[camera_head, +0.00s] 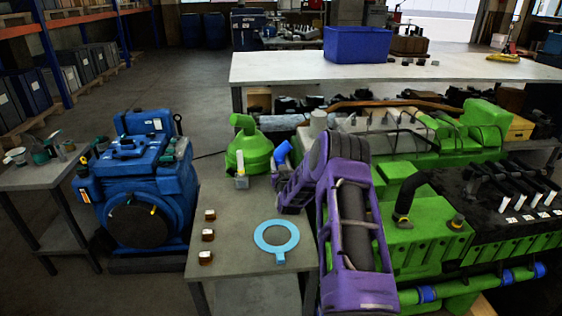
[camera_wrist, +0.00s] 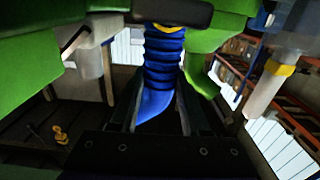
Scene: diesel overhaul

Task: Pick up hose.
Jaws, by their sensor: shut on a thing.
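The hose is a blue, ribbed tube (camera_wrist: 162,68) in the middle of the wrist view, with a smooth bent end low down. The dark fingers of my gripper (camera_wrist: 158,103) stand on either side of it and are shut on it. In the head view a short blue piece (camera_head: 283,151), likely the hose, shows beyond my purple arm, beside the green funnel-shaped part. The hose's upper end in the wrist view passes behind a dark bar and green parts.
A green engine (camera_head: 420,215) fills the right. The grey table (camera_head: 235,225) holds a green funnel-shaped part (camera_head: 249,150), a light-blue ring (camera_head: 276,238) and small brown blocks (camera_head: 207,235). A blue engine (camera_head: 146,185) stands left. A white bench (camera_head: 280,68) with a blue crate (camera_head: 360,44) is behind.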

